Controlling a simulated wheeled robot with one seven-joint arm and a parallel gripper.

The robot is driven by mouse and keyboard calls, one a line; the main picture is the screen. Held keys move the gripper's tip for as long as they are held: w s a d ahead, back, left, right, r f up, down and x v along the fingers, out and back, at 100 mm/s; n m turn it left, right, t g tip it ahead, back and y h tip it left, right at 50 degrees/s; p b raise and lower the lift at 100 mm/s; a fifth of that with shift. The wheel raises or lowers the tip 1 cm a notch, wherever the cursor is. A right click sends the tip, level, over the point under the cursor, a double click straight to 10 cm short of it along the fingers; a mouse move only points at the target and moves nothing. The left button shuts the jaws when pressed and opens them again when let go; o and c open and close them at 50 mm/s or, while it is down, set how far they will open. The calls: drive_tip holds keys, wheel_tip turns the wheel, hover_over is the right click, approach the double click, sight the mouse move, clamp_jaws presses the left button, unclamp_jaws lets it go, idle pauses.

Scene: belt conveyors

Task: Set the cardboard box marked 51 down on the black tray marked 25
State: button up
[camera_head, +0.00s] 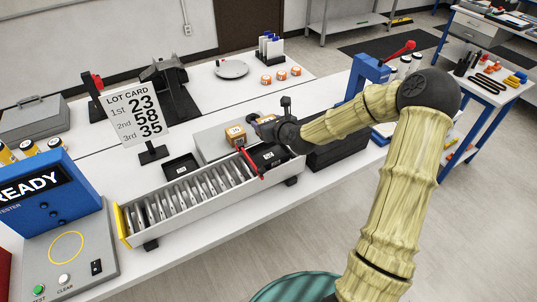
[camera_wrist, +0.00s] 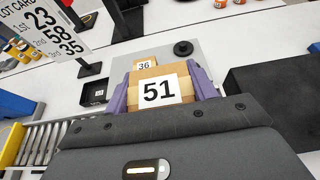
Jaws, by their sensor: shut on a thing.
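The cardboard box marked 51 (camera_wrist: 157,89) is between the purple fingers of my gripper (camera_wrist: 165,86), its label facing the wrist camera. In the head view my gripper (camera_head: 264,120) holds this box above the grey plate behind the roller conveyor, near its right end. A small black tray (camera_head: 181,167) with a white label lies behind the conveyor, left of my gripper. The tray also shows at the left in the wrist view (camera_wrist: 94,92). Its number is too small to read. My gripper is apart from the tray.
A box marked 36 (camera_wrist: 145,65) sits just beyond the held box, on the grey plate (camera_head: 210,142). A black labelled piece (camera_head: 268,155) and a red bar are at the roller conveyor's (camera_head: 190,200) right end. The lot card (camera_head: 137,117) stands left of the tray.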

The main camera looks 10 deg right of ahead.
wheel_tip(320, 180, down, 6)
drive_tip(key=shift+w+r+p, duration=0.1)
drive_tip(key=shift+p, duration=0.6)
drive_tip(key=shift+f+p, duration=0.6)
drive_tip(key=shift+f, duration=1.55)
drive_tip(key=o, duration=1)
drive_tip(key=b+v, duration=0.3)
drive_tip(key=v, duration=0.9)
drive_tip(key=shift+r, duration=0.15)
